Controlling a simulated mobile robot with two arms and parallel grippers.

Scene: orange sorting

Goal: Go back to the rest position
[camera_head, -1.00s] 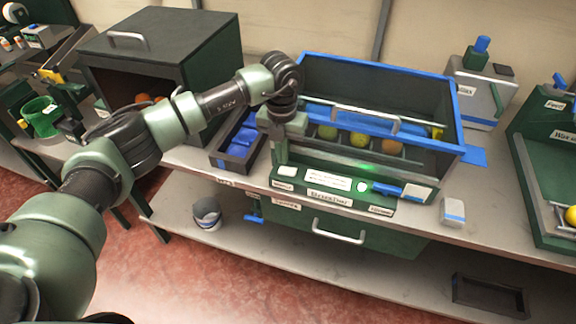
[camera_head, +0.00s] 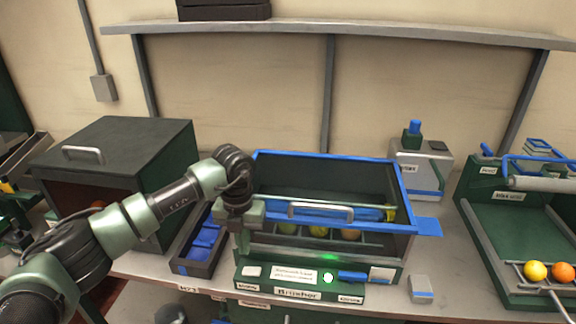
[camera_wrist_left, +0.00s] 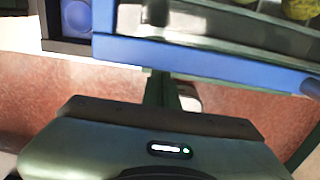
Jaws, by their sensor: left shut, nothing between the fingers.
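My left gripper (camera_head: 243,236) is shut and empty. It hangs at the front left corner of the blue-rimmed brusher machine (camera_head: 420,226), over the left end of its front panel. In the left wrist view my gripper's body fills the bottom, with the machine's blue rim (camera_wrist_left: 200,57) just past it. Several fruits, among them a yellow-green one (camera_head: 318,230) and an orange one (camera_head: 350,235), sit in the machine's compartments. A green light shows on the front panel. My right gripper is not in view.
A dark green box (camera_head: 150,150) with a grey handle stands left. A dark tray with blue pads (camera_head: 200,245) lies between it and the machine. At right is a green station (camera_head: 510,230) with a yellow and an orange fruit. A shelf (camera_head: 350,32) runs above.

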